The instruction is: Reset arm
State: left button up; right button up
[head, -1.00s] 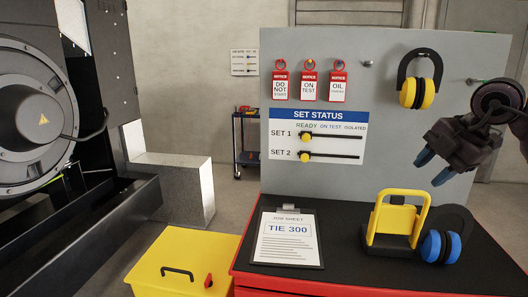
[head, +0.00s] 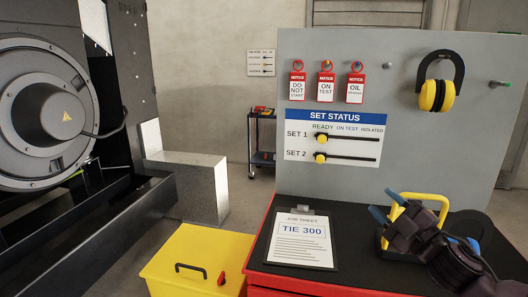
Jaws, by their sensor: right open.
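My right gripper (head: 383,205) is at the lower right of the head view, above the workbench. It is open and empty, its blue-tipped fingers apart, in front of a yellow-framed item (head: 424,199) that it partly hides. My right arm comes in from the lower right corner. My left gripper does not show.
The black-topped red workbench (head: 262,249) holds a clipboard job sheet (head: 302,239). The grey board (head: 420,140) carries tags, a status panel (head: 335,136) and yellow ear defenders (head: 437,94). A yellow box (head: 197,255) stands left.

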jog(key=s+d+f+m+g+h, duration=0.15)
jog(key=s+f+m+h, duration=0.35)
jog(key=f, duration=0.7)
jog(key=s+d+f+m+g+h, duration=0.1)
jog(key=s+f+m+g+h, duration=0.15)
jog(key=s+f+m, duration=0.6)
jog(key=s+a+f+m+g+h, duration=0.1)
jog(key=s+f+m+g+h, duration=0.2)
jog(key=s+f, duration=1.3)
notch_tip(320, 180, down, 2)
jog(key=shift+s+f+g, duration=0.1)
jog(key=shift+s+g, duration=0.2)
jog(key=shift+s, duration=0.1)
